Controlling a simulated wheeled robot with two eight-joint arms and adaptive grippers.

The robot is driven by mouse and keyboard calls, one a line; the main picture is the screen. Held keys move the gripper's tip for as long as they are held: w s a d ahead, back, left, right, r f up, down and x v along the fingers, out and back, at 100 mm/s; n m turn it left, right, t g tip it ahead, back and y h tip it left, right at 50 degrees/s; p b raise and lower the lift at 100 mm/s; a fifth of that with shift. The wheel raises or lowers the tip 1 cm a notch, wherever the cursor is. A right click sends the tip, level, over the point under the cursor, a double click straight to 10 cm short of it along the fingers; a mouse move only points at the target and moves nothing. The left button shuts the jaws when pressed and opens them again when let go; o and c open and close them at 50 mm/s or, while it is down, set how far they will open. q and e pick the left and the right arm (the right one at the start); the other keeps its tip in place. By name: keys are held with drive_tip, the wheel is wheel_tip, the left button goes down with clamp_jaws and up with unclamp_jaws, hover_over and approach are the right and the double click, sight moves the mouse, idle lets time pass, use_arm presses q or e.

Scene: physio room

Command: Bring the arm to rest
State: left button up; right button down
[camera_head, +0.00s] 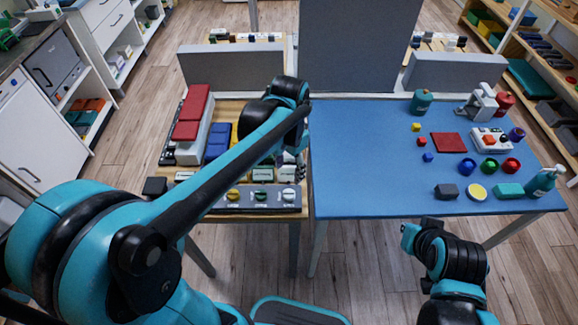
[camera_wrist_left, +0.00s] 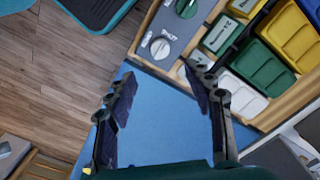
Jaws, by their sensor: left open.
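My left arm reaches in from the left in the head view and bends above the seam between the wooden table and the blue table. My left gripper (camera_wrist_left: 161,72) shows clearly in the wrist view. Its two dark fingers are spread apart with nothing between them. They point at the corner of the wooden table, over the blue top (camera_wrist_left: 165,130). In the head view the hand is mostly hidden behind the arm. My right arm is folded at the lower right of the head view, and its gripper does not show.
The wooden table carries a knob panel (camera_head: 240,197), blue bins (camera_head: 217,141) and red blocks (camera_head: 196,104). The blue table (camera_head: 360,165) holds several small items at its right, including a teal pump bottle (camera_head: 544,181). Its left half is clear. A grey partition (camera_head: 360,45) stands behind.

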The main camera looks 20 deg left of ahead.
use_arm(q)
drive_tip(key=shift+r, duration=0.2)
idle(0.4)
drive_tip(key=s+a+n+t, duration=0.4)
drive_tip(key=s+n+t, duration=0.2)
drive_tip(key=s, duration=0.4)
drive_tip(key=shift+s+a+r+t, duration=0.15)
drive_tip(key=shift+s+r+t, duration=0.05)
drive_tip(key=shift+r+t, duration=0.3)
idle(0.3)
